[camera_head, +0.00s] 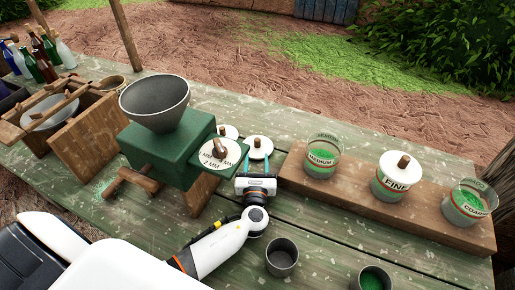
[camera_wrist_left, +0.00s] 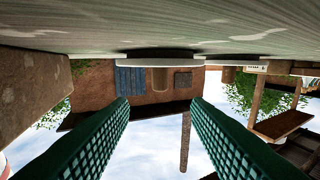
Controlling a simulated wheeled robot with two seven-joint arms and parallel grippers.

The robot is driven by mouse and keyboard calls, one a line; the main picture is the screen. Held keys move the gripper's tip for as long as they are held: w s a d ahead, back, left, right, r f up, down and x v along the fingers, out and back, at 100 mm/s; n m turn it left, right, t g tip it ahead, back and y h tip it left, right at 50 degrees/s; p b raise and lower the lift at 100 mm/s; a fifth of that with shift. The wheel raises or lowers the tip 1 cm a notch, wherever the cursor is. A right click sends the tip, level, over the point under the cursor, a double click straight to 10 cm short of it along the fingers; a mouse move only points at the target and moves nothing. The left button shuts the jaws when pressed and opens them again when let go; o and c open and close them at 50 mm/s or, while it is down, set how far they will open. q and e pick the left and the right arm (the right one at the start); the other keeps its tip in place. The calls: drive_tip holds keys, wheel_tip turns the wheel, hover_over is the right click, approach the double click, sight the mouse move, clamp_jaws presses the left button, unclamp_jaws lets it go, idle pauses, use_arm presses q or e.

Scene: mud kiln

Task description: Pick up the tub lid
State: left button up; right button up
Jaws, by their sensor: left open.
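Two white round lids with brown knobs lie on the green table, one nearer lid (camera_head: 261,153) and one farther left (camera_head: 223,130). My left gripper (camera_head: 257,177) is low over the table, just in front of the nearer lid, pointing at it. It is open and empty. In the left wrist view, which is upside down, the nearer lid (camera_wrist_left: 140,53) and its knob lie beyond the gap between my green fingertips (camera_wrist_left: 160,103); the other lid (camera_wrist_left: 232,62) is to the right. Tubs marked MEDIUM (camera_head: 320,168) and COARSE (camera_head: 461,208) are uncovered; the FINE tub (camera_head: 390,190) wears a lid.
The tubs stand on a wooden board (camera_head: 345,201) to the right. A green grinder (camera_head: 160,150) with a grey hopper stands close on the left. Two cups, one empty (camera_head: 282,262) and one with green powder (camera_head: 373,281), stand in front.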

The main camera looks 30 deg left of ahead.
sight(257, 142)
use_arm(q)
drive_tip(key=x, duration=0.3)
drive_tip(key=shift+w+a+b, duration=0.1)
drive_tip(key=shift+w+b, duration=0.05)
drive_tip(key=shift+b, duration=0.2)
drive_tip(key=b+x, duration=0.2)
drive_tip(key=x, duration=0.3)
drive_tip(key=shift+w+f, duration=0.1)
drive_tip(key=shift+w, duration=0.05)
drive_tip(key=shift+w+a, duration=0.2)
drive_tip(key=shift+w, duration=0.15)
drive_tip(key=shift+c, duration=0.2)
clamp_jaws()
